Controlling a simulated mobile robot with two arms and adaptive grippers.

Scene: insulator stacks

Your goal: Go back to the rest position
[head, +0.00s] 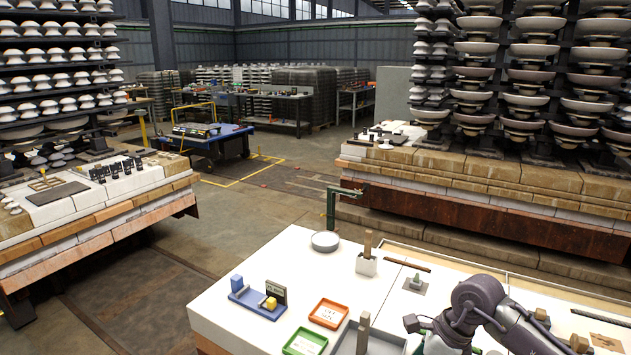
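My dark grey arm (478,298) is bent over the right side of the white-topped table (225,312), at the lower right of the head view. Its joints and links show, but I make out no gripper fingers on it. The lower part of this arm runs out of the picture at the bottom edge. My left arm and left gripper do not show.
On the table stand a blue holder (246,299) with blocks, an orange tray (328,313), a green tray (305,343), a grey round dish (325,241) and a white block holder (366,265). Insulator racks (530,90) stand behind. Open floor (255,215) lies between the benches.

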